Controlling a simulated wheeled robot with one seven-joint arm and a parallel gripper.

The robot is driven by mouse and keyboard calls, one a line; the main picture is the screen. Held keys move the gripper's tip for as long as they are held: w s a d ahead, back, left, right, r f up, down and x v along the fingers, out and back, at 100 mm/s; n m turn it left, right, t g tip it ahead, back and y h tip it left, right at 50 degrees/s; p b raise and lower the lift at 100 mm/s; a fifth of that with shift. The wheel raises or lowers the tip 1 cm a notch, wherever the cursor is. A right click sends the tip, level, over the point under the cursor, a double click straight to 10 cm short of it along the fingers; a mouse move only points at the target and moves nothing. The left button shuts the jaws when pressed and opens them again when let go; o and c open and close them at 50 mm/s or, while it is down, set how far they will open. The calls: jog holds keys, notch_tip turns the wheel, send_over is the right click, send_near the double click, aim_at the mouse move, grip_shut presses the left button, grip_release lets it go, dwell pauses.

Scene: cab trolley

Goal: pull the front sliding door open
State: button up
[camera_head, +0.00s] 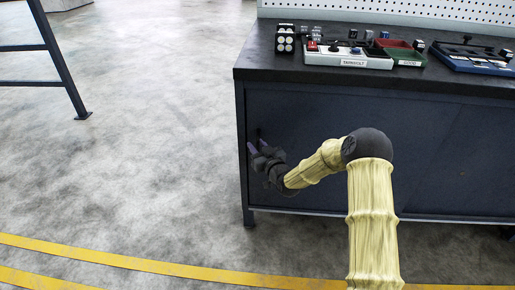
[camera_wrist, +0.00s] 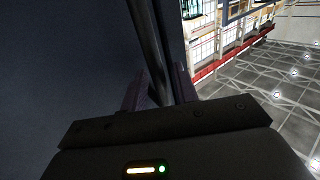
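The trolley's dark blue front door panel (camera_head: 400,140) lies under the black worktop, and it looks closed. My gripper (camera_head: 258,146) is at the left end of the front. In the wrist view, a dark upright handle bar (camera_wrist: 147,40) runs down between the two fingers of my gripper (camera_wrist: 160,90), next to the dark door face (camera_wrist: 65,70). The fingers stand one on each side of the bar. I cannot tell whether they press on it. The lower part of the bar is hidden behind the gripper body. In the head view, the handle is mostly hidden by my gripper.
The black worktop (camera_head: 300,70) carries a grey tool tray (camera_head: 345,60), a green bin (camera_head: 405,55) and a blue tray (camera_head: 475,60). A blue stand leg (camera_head: 60,65) is at the far left. The floor left of the trolley is clear, with yellow lines (camera_head: 120,262) in front.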

grip_shut()
jog(key=shift+d, duration=0.1)
